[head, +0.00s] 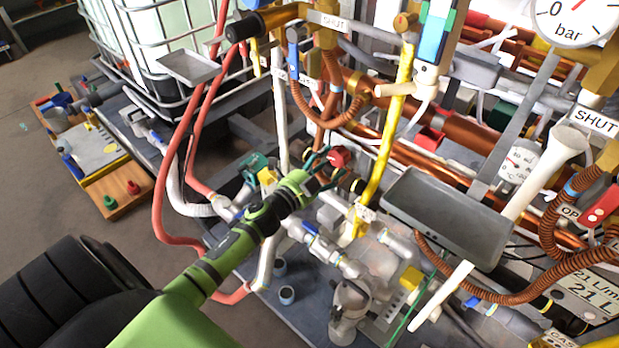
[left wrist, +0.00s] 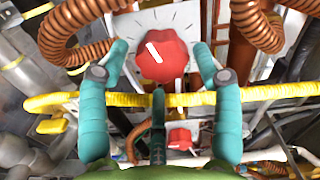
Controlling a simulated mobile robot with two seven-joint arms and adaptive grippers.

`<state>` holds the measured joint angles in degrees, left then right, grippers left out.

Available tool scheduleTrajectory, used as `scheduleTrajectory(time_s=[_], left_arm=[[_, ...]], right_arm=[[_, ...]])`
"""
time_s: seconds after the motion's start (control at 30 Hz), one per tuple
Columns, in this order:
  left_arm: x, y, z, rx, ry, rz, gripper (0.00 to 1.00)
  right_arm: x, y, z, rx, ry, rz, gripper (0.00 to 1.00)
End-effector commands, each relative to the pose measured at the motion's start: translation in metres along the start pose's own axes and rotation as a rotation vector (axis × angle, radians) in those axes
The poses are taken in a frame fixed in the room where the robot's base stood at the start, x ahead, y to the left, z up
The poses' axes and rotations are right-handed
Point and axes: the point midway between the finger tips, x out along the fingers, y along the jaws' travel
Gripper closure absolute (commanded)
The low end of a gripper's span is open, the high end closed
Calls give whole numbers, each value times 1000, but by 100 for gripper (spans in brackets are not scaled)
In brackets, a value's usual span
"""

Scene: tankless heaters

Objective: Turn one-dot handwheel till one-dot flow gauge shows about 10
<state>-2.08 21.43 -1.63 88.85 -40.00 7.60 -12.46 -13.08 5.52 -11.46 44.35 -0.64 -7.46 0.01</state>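A red knob (head: 338,157) with a white pointer line sits in front of my left gripper (head: 322,169). In the left wrist view the red knob (left wrist: 163,58) is on a pale plate with dark scale marks, its pointer tilted to the upper left. The teal fingers of my left gripper (left wrist: 161,55) are spread to either side of the knob, with visible gaps. A second, smaller red knob (left wrist: 180,138) is lower down. I cannot make out one-dot marks on any handwheel or gauge. My right gripper is not in view.
A round bar gauge (head: 575,15) and a small dial gauge (head: 518,163) are at the right, near a 21 L/min plate (head: 590,290). A grey tray (head: 445,215), a yellow pipe (head: 385,150) and corrugated copper hoses crowd the area. Open floor (head: 50,220) lies left.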

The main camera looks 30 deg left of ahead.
Motion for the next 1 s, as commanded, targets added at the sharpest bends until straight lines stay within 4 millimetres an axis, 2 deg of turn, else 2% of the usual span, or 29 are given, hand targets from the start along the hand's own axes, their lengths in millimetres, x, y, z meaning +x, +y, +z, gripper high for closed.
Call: scheduleTrajectory(time_s=[0.03,0.2,0.4,0.6,1.0], left_arm=[[-12,2,0,1,-1,4,35],[-48,1,1,0,-2,4,35],[-79,1,2,0,-4,3,35],[-91,0,2,0,-4,2,35],[-91,0,2,1,-3,1,35]], right_arm=[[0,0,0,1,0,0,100],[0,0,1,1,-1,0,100],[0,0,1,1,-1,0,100],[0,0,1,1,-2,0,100],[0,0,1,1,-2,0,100]])
